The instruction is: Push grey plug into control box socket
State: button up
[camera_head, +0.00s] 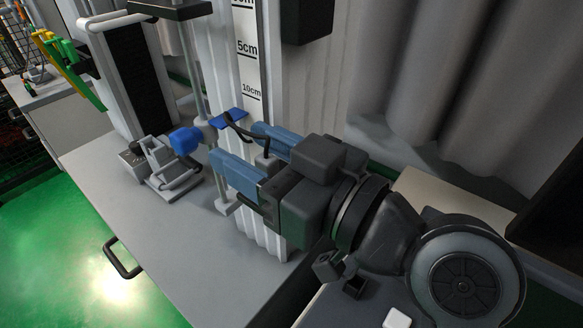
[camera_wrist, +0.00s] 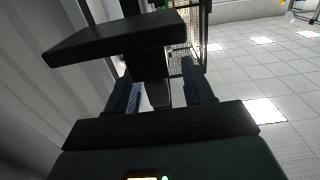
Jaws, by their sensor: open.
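My gripper (camera_head: 236,142) has two blue fingers set apart, pointing left beside the white tower column. A black cable (camera_head: 238,128) arcs from near a blue plate (camera_head: 228,117) down between the fingers. At its lower end a small grey piece, possibly the grey plug (camera_head: 264,162), sits between the fingers near the palm, partly hidden by the near finger. In the wrist view my gripper (camera_wrist: 160,80) shows its fingers apart, with a dark piece between them.
The column carries a ruler strip (camera_head: 247,48). A blue clamp (camera_head: 185,140) and a metal stand (camera_head: 165,165) are left of my fingers. The grey bench (camera_head: 150,230) is bare towards the front. A black plate (camera_wrist: 115,38) crosses the wrist view above my fingers.

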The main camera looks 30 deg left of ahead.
jog(key=shift+f, duration=0.4)
